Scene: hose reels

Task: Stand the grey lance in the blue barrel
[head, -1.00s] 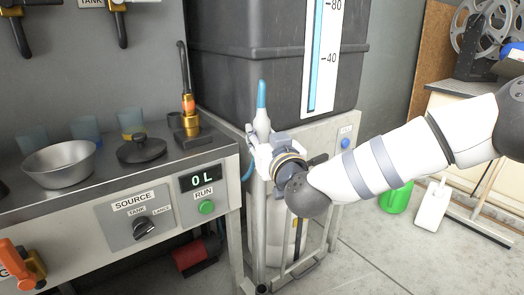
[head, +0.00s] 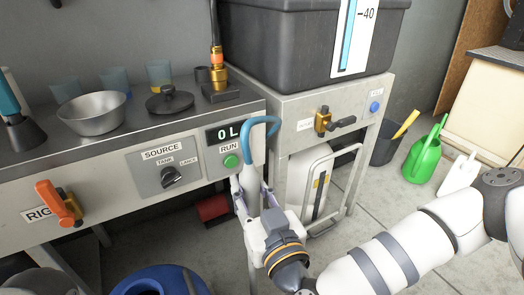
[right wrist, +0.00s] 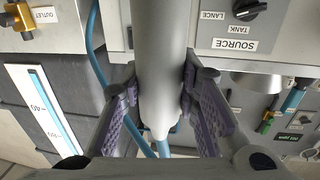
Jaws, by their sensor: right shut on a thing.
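My right gripper (head: 252,192) is shut around the grey lance (head: 246,182), in front of the bench and left of the tank stand. The lance is roughly upright in the head view, with a blue hose (head: 262,123) curving from its top. Its lower part is hidden behind my gripper. In the right wrist view the grey lance (right wrist: 160,70) runs between the two purple-padded fingers. The blue barrel (head: 135,284) is at the bottom edge of the head view, left of and nearer than my gripper. Only its upper part shows. My left gripper is not in view.
The bench front with the source knob (head: 172,177) and green run button (head: 231,161) stands close behind the lance. A steel bowl (head: 92,113) sits on the bench. The tank stand, a white jerrycan (head: 313,180) and a green watering can (head: 424,157) are to the right.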

